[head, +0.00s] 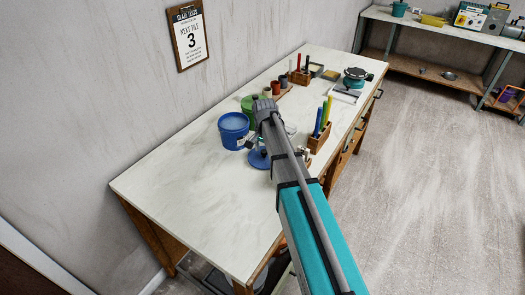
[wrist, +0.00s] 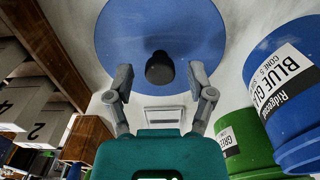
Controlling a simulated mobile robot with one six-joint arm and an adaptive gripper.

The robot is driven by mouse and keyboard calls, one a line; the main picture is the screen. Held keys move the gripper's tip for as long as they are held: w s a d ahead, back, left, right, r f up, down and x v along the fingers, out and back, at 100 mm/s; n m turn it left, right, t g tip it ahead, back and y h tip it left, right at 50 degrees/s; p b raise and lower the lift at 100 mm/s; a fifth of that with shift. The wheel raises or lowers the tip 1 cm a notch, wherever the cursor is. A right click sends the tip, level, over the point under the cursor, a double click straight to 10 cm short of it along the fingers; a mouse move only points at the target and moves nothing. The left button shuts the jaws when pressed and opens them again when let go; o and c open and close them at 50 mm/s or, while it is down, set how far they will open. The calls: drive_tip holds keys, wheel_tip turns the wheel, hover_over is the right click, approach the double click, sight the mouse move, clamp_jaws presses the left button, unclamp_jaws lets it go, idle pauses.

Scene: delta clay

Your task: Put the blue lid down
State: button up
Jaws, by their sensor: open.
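The blue lid (head: 257,159) is a round disc lying flat on the pale tabletop, just in front of the blue bucket, and partly hidden by my arm in the head view. In the wrist view the lid (wrist: 115,35) fills the top middle, with its dark round knob (wrist: 160,68) facing me. My gripper (wrist: 161,74) is open. Its two fingers are on either side of the knob, with gaps between them and it. Nothing is held. In the head view my arm mostly hides the gripper.
The blue bucket (head: 232,131) and green bucket (head: 247,103) stand close beside the lid. A wooden holder (head: 319,137) with blue and yellow sticks is right of my arm. More pots and tools stand at the back. The table's near left part (head: 190,190) is clear.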

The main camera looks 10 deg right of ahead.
sight(264, 151)
wheel_tip(264, 151, up, 11)
drive_tip(key=p, duration=1)
drive_tip(key=shift+p, duration=0.35)
drive_tip(key=shift+r, duration=0.1)
drive_tip(key=s+n, duration=0.9)
drive_tip(key=s, duration=1.2)
drive_tip(key=shift+a, duration=0.25)
